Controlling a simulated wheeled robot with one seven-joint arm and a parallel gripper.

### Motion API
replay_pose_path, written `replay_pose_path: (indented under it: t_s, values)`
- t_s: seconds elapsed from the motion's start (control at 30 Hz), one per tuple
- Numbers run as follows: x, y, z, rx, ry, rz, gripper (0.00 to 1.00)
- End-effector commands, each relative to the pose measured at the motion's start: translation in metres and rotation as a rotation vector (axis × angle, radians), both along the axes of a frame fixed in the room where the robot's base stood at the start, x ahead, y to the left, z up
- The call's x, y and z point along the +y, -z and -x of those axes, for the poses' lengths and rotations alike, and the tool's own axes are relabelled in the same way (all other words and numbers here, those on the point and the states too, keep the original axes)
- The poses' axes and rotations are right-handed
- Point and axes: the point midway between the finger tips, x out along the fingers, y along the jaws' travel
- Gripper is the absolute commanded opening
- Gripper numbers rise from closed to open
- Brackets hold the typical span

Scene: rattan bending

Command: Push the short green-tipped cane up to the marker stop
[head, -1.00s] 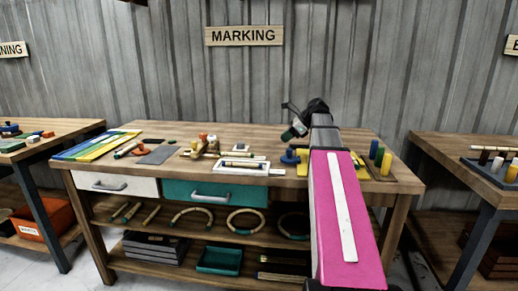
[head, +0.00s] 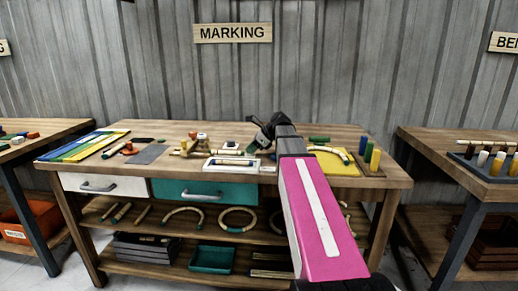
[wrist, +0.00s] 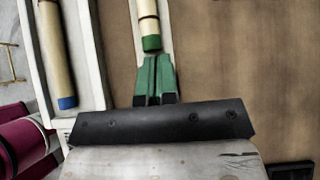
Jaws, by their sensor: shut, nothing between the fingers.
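In the wrist view, the short green-tipped cane (wrist: 149,27) lies in a narrow pale channel (wrist: 168,35), its green end toward me. My gripper (wrist: 155,62) has green fingers, shut and empty, lined up right behind that green end; I cannot tell whether they touch it. A longer blue-tipped cane (wrist: 55,50) lies in a white tray (wrist: 92,60) to the left. In the head view, my gripper (head: 258,124) is over the marking table (head: 160,130), above and behind the white tray (head: 208,167). The marker stop cannot be made out.
In the head view, a yellow mat (head: 343,167) and upright colored pegs (head: 375,160) stand right of my arm. Wooden pieces (head: 195,145) and colored strips (head: 85,145) lie left. Bare tabletop shows behind.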

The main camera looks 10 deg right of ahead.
Motion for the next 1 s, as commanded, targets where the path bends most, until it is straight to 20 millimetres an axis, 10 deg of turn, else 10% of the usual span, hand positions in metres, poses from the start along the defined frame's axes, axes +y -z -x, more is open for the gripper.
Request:
replay_pose_path:
  t_s: [0.57, 1.0]
  values:
    - [0.01, 0.0, -0.003, 0.0, -0.001, 0.0, 0.0]
    - [0.072, 0.0, -0.024, 0.0, -0.001, 0.001, 0.0]
